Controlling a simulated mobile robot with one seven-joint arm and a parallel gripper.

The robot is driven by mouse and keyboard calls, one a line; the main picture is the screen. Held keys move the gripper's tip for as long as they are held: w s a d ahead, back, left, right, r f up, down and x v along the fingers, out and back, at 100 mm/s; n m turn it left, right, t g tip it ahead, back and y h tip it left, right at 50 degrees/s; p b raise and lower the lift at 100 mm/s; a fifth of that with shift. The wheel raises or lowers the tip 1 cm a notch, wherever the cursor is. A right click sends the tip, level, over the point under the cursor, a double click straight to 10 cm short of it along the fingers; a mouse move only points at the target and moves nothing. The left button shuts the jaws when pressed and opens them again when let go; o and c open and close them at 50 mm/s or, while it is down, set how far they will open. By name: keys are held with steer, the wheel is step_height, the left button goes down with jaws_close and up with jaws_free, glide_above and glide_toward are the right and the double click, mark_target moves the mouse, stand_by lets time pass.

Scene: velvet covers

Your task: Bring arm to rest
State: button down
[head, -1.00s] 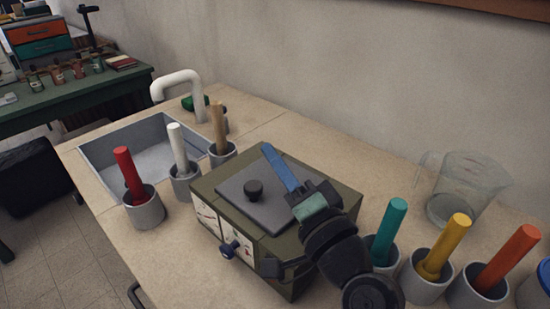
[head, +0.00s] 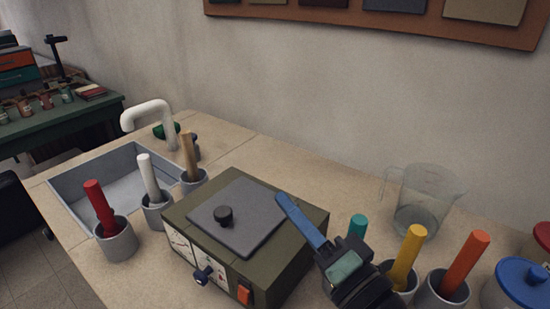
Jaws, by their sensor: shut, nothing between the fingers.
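My gripper (head: 283,199) shows in the head view with its blue fingers shut together and nothing between them. The fingers point up and to the left, over the right part of an olive-green box (head: 300,222). The box has a grey lid (head: 240,205) with a black knob (head: 223,216), and the lid lies flat on top. The fingertips appear just beside the lid's right edge; whether they touch it I cannot tell. My wrist covers part of the box's right side and the counter behind it.
Grey cups with red (head: 100,208), white (head: 149,178), tan (head: 189,157), teal (head: 357,226), yellow (head: 407,250) and orange (head: 464,263) rods flank the box. A clear jug (head: 420,200) stands behind. A sink (head: 75,192) is left, a blue-lidded jar (head: 525,278) right.

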step_height(320, 180, up, 17)
steer(key=a+n+t+h, duration=0.2)
steer(key=n+t+h, duration=0.3)
steer(key=h, duration=0.1)
steer(key=s+r+n+t+h, duration=0.1)
steer(key=s+r+t+h, duration=0.2)
steer(key=s+r, duration=0.35)
steer(key=s+r+n+t+h, duration=0.1)
steer(key=s+r+t+h, duration=0.2)
steer(key=r, duration=0.6)
step_height(320, 180, up, 14)
steer(key=y+p, duration=0.1)
steer(key=p, duration=1.4)
steer(key=shift+r+m, duration=0.25)
steer(key=shift+m, duration=0.05)
steer(key=shift+d+f, duration=0.1)
